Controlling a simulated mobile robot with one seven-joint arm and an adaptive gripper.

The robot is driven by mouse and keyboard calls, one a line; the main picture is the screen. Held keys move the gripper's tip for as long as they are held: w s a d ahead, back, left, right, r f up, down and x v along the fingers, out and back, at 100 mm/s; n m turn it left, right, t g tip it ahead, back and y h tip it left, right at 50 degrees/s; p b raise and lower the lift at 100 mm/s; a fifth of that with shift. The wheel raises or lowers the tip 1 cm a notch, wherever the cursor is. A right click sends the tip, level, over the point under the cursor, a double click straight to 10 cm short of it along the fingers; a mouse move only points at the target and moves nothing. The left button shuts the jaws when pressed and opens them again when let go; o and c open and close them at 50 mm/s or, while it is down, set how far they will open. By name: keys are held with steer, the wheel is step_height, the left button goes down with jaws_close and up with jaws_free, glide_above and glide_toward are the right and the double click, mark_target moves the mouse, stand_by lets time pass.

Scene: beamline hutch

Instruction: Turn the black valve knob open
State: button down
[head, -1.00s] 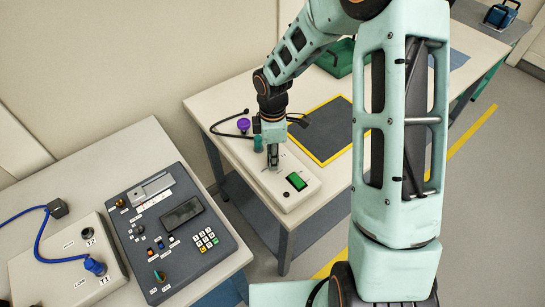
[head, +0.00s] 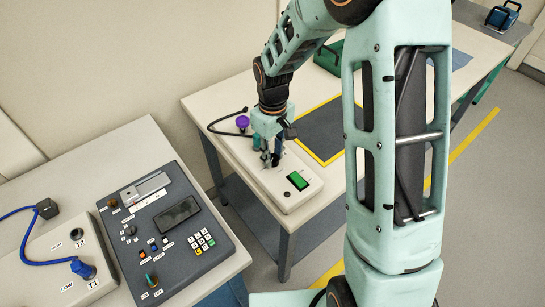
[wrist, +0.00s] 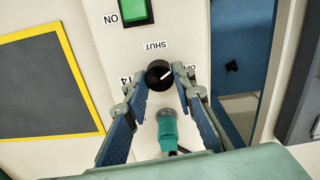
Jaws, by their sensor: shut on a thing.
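The black valve knob (wrist: 159,75) is on a pale panel box (head: 300,199), between my fingertips in the wrist view. Its white pointer line slants up and right, between the "SHUT" label (wrist: 155,45) and the partly hidden "OPEN" label (wrist: 190,68). My gripper (wrist: 160,79) is shut on the knob, one blue-grey finger on each side.
A teal fitting (wrist: 167,130) stands close to the knob, between my fingers' bases. A green button (head: 297,181) is on the same box. A purple knob (head: 242,122) stands behind. A yellow-edged dark mat (head: 322,130) lies beside the box. A control console (head: 172,235) is at left.

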mark_target(274, 156)
steer(key=m+b, duration=0.1)
steer(key=m, duration=0.4)
steer(key=shift+m+b, duration=0.3)
stand_by(0.4)
steer(key=c, duration=1.6)
jaws_free()
step_height(274, 156, up, 12)
steer(key=shift+d, duration=0.15)
